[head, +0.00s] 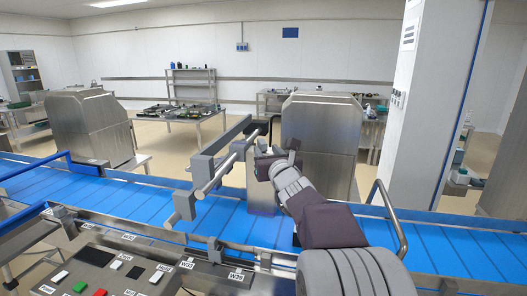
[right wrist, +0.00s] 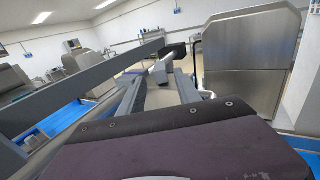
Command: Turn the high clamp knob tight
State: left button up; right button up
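My right gripper (head: 268,158) reaches in from the lower right, over the blue conveyor, to the upper end of a grey clamp frame (head: 208,178). A dark part (head: 257,129) at the top of that frame looks like the high clamp knob. It sits just above and beside my gripper in the head view. In the right wrist view a dark part (right wrist: 172,51) shows beyond the grey finger area (right wrist: 162,74), probably the same knob. My left gripper is out of view.
A blue conveyor belt (head: 137,203) runs across the front. A control panel (head: 101,268) with buttons lies at the lower left. A curved metal handle (head: 397,222) rises right of my arm. A steel cabinet (head: 321,140) stands behind the gripper, and a tall pale column (head: 431,105) at the right.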

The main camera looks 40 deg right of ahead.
jog(key=shift+v, duration=0.95)
